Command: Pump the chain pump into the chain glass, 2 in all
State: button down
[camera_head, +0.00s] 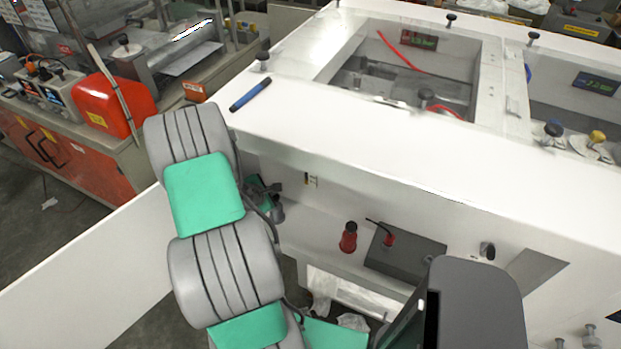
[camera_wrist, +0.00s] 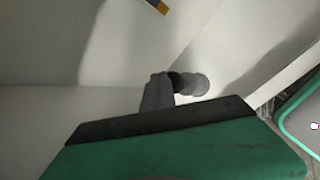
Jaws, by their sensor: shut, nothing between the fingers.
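I cannot pick out a chain pump or a chain glass in either view. In the wrist view, my gripper (camera_wrist: 158,92) shows as short dark grey fingers, shut and empty, above its green and black housing. A dark rounded knob-like thing (camera_wrist: 192,84) shows just right of the fingertips, in front of a pale surface. I cannot tell whether it touches them.
A white machine (camera_head: 330,135) with a wide flat top fills the middle and right. A blue pen-like stick (camera_head: 250,93) lies on its left edge. A red fitting (camera_head: 348,237) and a dark box (camera_head: 405,255) are on its front. A red can (camera_head: 112,105) stands left.

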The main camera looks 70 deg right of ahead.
dwell(0.5)
jog(key=shift+f+b, duration=0.35)
jog(key=shift+f, duration=0.1)
jog(key=shift+f+b, duration=0.4)
jog(key=shift+f, duration=0.15)
dwell(0.4)
jog(key=shift+r+p, duration=0.75)
jog(key=shift+r, duration=0.25)
notch_tip(320, 180, up, 6)
jog(key=p, duration=0.4)
jog(key=shift+p, duration=0.4)
dwell(1.7)
